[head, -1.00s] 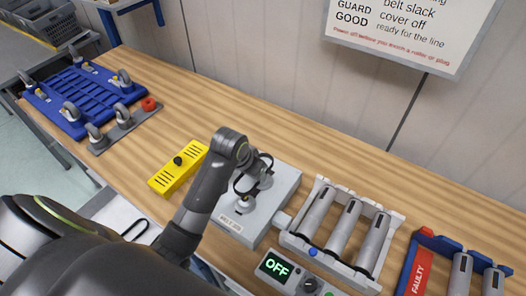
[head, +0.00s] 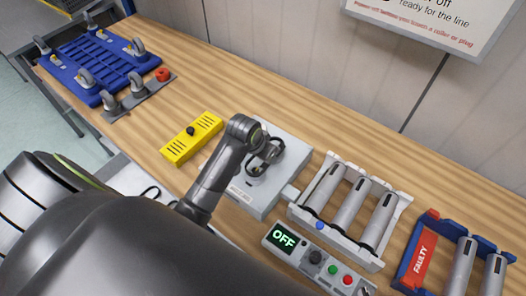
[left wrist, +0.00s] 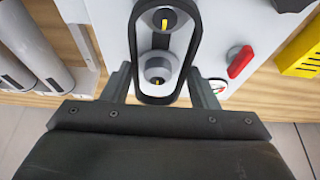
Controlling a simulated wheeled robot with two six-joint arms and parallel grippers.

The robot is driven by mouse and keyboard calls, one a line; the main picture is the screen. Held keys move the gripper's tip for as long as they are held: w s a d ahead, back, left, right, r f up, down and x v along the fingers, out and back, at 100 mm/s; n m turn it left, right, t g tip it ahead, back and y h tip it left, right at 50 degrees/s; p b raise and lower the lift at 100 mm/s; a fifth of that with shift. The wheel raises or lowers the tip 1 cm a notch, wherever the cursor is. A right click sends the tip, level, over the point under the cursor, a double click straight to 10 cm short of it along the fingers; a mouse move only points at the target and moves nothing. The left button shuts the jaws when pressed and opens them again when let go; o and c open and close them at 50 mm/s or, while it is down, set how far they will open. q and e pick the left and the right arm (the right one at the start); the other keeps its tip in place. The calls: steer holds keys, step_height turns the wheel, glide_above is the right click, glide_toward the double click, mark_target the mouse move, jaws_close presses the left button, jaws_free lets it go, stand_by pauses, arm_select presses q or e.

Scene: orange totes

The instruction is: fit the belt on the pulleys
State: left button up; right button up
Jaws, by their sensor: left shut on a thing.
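The black belt (left wrist: 194,45) is a long loop in the left wrist view, and both pulleys appear inside its outline. The far pulley (left wrist: 164,20) and the near pulley (left wrist: 157,66) stand on the light grey drive unit (left wrist: 225,25). My left gripper (left wrist: 160,86) is shut on the belt, with a finger on each side of its near end. I cannot tell whether the belt is down in the grooves. In the head view the belt (head: 277,149) shows beside my left wrist, over the drive unit (head: 293,160); the fingers are mostly hidden there. My right gripper is not in view.
A yellow slotted cover (head: 192,138) lies left of the unit. A control box (head: 308,258) reads OFF. A grey roller tray (head: 340,240) and a blue FAULTY rack (head: 410,270) stand right. A red lever (left wrist: 240,62) is near the right finger. A blue caster plate (head: 95,65) lies far left.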

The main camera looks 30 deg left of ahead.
arm_select(q)
steer(key=shift+f, duration=0.1)
steer(key=shift+f, duration=0.35)
steer(key=shift+f, duration=0.15)
steer(key=shift+f+b, duration=0.4)
steer(key=shift+f, duration=0.7)
steer(key=shift+f, duration=0.25)
steer(key=o, duration=1)
steer(key=shift+o, duration=0.2)
steer(key=shift+r, duration=0.1)
